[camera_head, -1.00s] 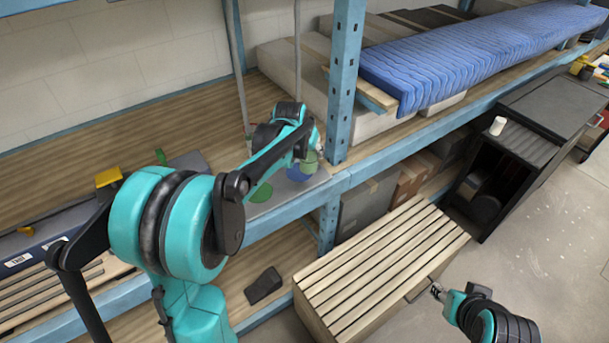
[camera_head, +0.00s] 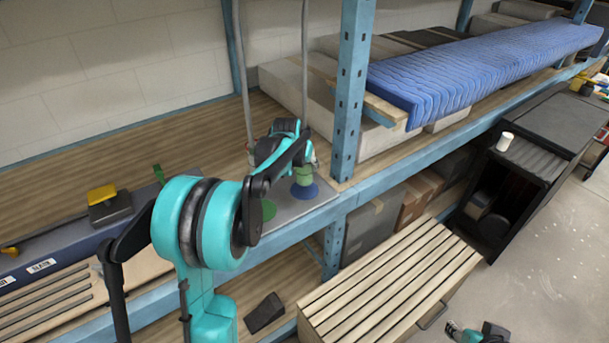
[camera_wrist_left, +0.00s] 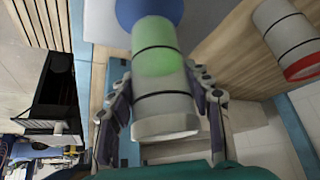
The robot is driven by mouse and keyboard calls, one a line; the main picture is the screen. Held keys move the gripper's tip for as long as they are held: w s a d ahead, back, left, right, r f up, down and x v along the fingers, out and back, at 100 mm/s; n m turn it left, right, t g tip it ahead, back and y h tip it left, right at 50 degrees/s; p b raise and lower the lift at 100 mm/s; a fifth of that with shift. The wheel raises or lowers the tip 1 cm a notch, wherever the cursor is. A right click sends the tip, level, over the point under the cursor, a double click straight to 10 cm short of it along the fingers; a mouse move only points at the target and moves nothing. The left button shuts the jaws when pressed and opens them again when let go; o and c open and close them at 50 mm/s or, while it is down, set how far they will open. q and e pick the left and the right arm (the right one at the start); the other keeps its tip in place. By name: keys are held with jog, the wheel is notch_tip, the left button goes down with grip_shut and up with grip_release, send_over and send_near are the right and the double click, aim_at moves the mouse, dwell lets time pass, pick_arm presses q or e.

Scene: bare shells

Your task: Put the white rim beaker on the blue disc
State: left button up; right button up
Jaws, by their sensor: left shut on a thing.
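The white rim beaker (camera_wrist_left: 158,62) is a pale cylinder with a green band and a whitish rim. My left gripper (camera_wrist_left: 163,95) is shut on it in the left wrist view. In the head view the beaker (camera_head: 303,176) is upright over the blue disc (camera_head: 305,192), with blue showing around its base. Whether it touches the disc I cannot tell. The blue disc also shows beyond the beaker in the wrist view (camera_wrist_left: 138,11). My left gripper (camera_head: 304,163) is partly hidden by its arm in the head view. My right gripper (camera_head: 453,327) is small at the bottom edge.
A red-rimmed beaker (camera_wrist_left: 272,22) lies to the right in the wrist view. A green disc (camera_head: 268,210) is on the grey board (camera_head: 296,210), left of the blue disc. A blue shelf post (camera_head: 350,90) stands close on the right.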

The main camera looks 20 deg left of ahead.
aim_at(304, 173)
pick_arm(q)
notch_tip(304, 173, down, 4)
jog(key=shift+r+b, duration=0.2)
jog(key=shift+b, duration=0.4)
jog(key=shift+f, duration=0.2)
jog(key=shift+f, duration=0.1)
jog(key=o, duration=1.2)
jog(key=shift+c, duration=0.2)
